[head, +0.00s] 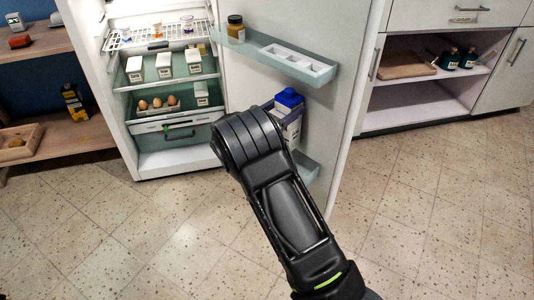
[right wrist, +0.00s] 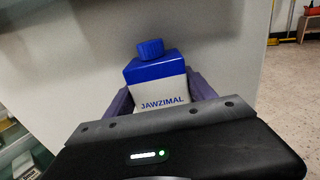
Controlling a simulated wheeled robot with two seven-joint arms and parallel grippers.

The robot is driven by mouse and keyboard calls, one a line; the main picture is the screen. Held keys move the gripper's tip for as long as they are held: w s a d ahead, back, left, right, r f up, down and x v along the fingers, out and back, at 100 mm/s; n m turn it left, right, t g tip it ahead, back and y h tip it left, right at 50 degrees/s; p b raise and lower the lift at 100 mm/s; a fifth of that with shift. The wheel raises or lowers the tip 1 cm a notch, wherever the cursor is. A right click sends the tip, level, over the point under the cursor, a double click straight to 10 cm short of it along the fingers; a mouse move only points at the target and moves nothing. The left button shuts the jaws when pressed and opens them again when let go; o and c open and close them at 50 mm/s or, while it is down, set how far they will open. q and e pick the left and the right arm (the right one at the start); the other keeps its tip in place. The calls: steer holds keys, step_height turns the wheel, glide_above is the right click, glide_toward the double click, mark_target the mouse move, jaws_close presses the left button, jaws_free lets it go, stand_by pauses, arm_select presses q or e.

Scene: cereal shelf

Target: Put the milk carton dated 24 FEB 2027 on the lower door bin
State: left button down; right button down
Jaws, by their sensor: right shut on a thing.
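A milk carton with a blue cap and top (head: 289,98) is beside the inner face of the open fridge door. It also shows in the right wrist view (right wrist: 158,75), upright or nearly so, with "JAWZIMAL" on its white side; no date is readable. My right gripper (right wrist: 160,97) is shut on it, with purple fingers on both sides. The lower door bin (head: 306,168) lies below the carton, largely hidden by my right arm. I cannot tell if the carton's base touches it. My left gripper is not in view.
The upper door bin (head: 270,52) holds a jar (head: 236,28) and a white egg tray (head: 300,64), above the carton. Inside the fridge, several small white cartons (head: 164,64) stand on a shelf above eggs (head: 158,104). The floor ahead is clear.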

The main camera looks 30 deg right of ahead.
mark_target(286, 132)
steer(key=shift+f+b, duration=0.85)
steer(key=shift+f, duration=1.55)
steer(key=shift+f+b, duration=0.95)
steer(key=shift+f, duration=1.45)
steer(key=shift+f, duration=0.2)
steer(key=shift+c, duration=1.6)
jaws_free()
steer(key=shift+f, duration=0.1)
